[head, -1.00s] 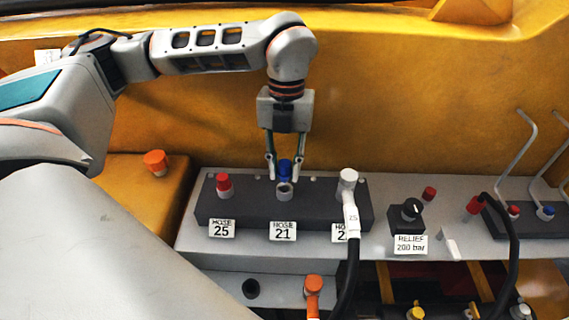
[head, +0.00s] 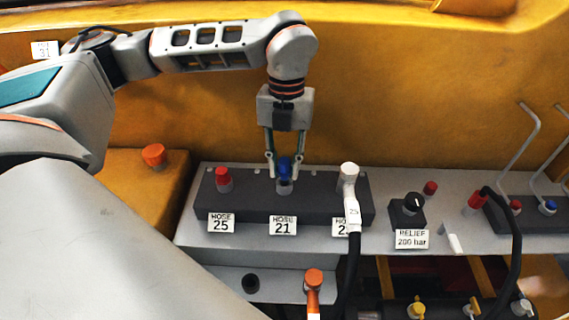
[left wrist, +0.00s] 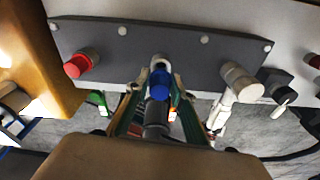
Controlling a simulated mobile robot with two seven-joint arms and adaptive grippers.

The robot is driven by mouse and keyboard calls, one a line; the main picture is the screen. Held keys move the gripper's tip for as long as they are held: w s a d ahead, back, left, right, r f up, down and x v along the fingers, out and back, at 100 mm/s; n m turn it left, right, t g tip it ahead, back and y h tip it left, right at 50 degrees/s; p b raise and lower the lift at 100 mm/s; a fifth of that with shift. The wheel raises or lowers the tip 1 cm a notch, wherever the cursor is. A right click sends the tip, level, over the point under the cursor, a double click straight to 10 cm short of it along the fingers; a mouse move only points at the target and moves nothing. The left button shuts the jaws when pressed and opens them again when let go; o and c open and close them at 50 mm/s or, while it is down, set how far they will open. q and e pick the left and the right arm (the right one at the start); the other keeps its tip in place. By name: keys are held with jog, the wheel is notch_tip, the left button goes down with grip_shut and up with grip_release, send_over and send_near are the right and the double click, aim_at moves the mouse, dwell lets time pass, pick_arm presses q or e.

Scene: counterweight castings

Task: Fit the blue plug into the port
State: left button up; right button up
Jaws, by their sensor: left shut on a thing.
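My left gripper (head: 284,168) is shut on the blue plug (head: 285,167), with one finger on each side of it. The plug is at the mouth of the grey port (head: 284,188) above the HOSE 21 label (head: 283,226). In the head view the plug covers the port's opening, so I cannot tell whether it is inside or just above. In the left wrist view the blue plug (left wrist: 160,84) lies between the fingertips and overlaps the near side of the pale port ring (left wrist: 158,63). My right gripper is not in view.
A red cap (head: 222,178) stands left on the same dark block (head: 320,208). A white hose connector (head: 348,174) with a black hose stands close on the right. The relief knob (head: 408,209) is further right. A yellow wall (head: 400,90) rises behind.

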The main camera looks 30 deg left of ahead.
pick_arm(q)
jog(key=shift+f, duration=0.1)
dwell(0.7)
jog(key=shift+f+b, duration=0.8)
jog(key=shift+f, duration=0.35)
jog(key=o, duration=0.8)
jog(key=shift+o, duration=0.2)
jog(key=shift+r, duration=0.1)
notch_tip(320, 180, up, 12)
jog(key=w, duration=0.1)
jog(key=shift+w+a, duration=0.15)
jog(key=shift+a, duration=0.2)
